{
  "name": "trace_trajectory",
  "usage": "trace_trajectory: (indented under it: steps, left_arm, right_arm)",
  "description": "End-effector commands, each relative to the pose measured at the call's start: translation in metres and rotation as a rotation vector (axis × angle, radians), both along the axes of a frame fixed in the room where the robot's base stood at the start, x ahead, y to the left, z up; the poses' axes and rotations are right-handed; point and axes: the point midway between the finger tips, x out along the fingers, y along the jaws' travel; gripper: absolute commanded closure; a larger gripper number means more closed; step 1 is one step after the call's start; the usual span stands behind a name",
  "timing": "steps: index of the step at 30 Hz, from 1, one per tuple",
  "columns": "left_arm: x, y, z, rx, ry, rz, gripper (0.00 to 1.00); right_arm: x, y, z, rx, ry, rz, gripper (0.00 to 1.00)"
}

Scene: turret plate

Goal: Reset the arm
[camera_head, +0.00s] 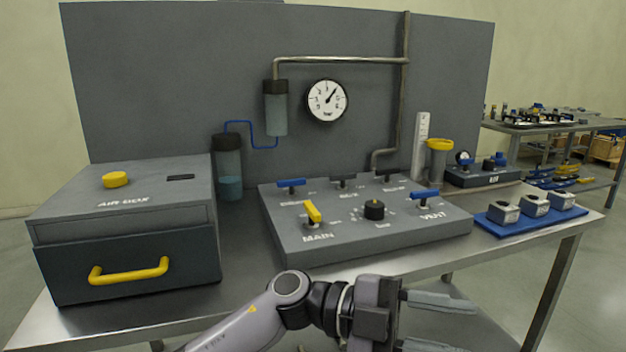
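My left arm comes in from the bottom left and reaches to the right across the front of the table. My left gripper (468,328) is at the bottom, to the right of centre, in front of the table's front edge. Its two grey fingers point right and stand apart, with nothing between them. The lower finger is partly cut off by the frame's bottom edge. My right gripper is not in view.
A grey control panel (370,247) with a yellow MAIN lever (312,212) stands behind my gripper. A grey AIR BOX (75,262) with a yellow handle is at left. A blue tray (499,231) holds small blocks at right. The floor at lower right is clear.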

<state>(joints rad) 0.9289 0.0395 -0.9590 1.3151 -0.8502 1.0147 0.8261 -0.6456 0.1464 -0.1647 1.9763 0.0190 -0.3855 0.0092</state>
Motion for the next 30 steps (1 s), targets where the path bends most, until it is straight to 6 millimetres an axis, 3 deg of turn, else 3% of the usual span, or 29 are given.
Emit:
trace_trajectory:
  steps: [4, 8, 14, 19, 23, 26, 30]
  left_arm:
    - [0.017, 0.016, 0.005, -0.207, 0.177, 0.177, 0.55]
    - [0.039, 0.041, -0.003, -0.337, 0.327, 0.362, 0.55]
    - [0.070, 0.094, -0.042, -0.447, 0.560, 0.683, 0.55]
    - [0.080, 0.150, -0.100, -0.451, 0.759, 0.966, 0.55]
    - [0.072, 0.195, -0.152, -0.398, 0.905, 1.179, 0.55]
    - [0.054, 0.230, -0.195, -0.329, 1.015, 1.333, 0.55]
    - [0.013, 0.277, -0.252, -0.187, 1.164, 1.527, 0.55]
  right_arm:
    - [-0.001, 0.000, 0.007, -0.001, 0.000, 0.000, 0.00]
    - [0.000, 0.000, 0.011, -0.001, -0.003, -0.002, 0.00]
    - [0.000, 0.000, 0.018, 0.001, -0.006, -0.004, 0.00]
    - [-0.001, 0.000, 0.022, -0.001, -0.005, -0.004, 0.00]
    - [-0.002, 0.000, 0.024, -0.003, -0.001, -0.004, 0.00]
    - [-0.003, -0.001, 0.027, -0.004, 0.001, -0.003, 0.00]
    - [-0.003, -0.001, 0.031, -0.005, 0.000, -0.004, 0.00]
